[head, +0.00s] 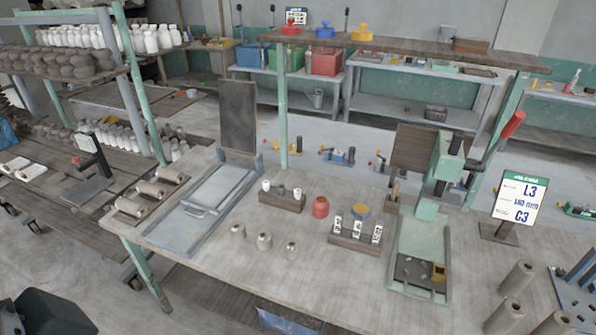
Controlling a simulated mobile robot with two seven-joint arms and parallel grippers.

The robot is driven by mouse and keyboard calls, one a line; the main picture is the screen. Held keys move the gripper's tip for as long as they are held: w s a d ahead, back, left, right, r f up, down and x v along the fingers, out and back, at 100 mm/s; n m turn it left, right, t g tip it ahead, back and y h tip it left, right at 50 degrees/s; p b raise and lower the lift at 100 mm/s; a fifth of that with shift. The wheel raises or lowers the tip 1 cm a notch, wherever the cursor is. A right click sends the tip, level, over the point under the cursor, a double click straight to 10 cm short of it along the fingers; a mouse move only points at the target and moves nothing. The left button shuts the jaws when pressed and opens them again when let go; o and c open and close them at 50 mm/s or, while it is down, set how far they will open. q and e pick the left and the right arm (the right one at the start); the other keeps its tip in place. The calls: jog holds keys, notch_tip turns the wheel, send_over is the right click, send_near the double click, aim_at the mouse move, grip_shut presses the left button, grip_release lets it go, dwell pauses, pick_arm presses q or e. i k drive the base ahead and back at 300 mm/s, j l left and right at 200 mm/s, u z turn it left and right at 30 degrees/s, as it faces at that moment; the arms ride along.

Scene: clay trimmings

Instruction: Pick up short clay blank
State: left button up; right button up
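Tall upright clay cylinders (518,278) stand at the lower right, some cut off by the frame edge. I cannot tell for sure which piece is the short clay blank. Neither of my grippers is in view.
A green press (430,208), a sign (518,198) reading L3, 140 mm, C3, and a dark block with white labels (357,236) stand on the right. A grey sliding tray (205,205) lies left. A red jar (321,207) stands mid-bench. The front middle is clear.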

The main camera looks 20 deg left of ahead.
aim_at(237, 230)
jog(key=u, duration=0.7)
jog(key=j+z, duration=0.1)
jog(key=z, duration=0.3)
jog(key=j+z, duration=0.15)
jog(key=z, duration=0.25)
jog(key=j+z, duration=0.1)
jog(key=z, duration=0.3)
jog(key=j+z, duration=0.15)
jog(key=z, duration=0.25)
jog(key=u, duration=1.55)
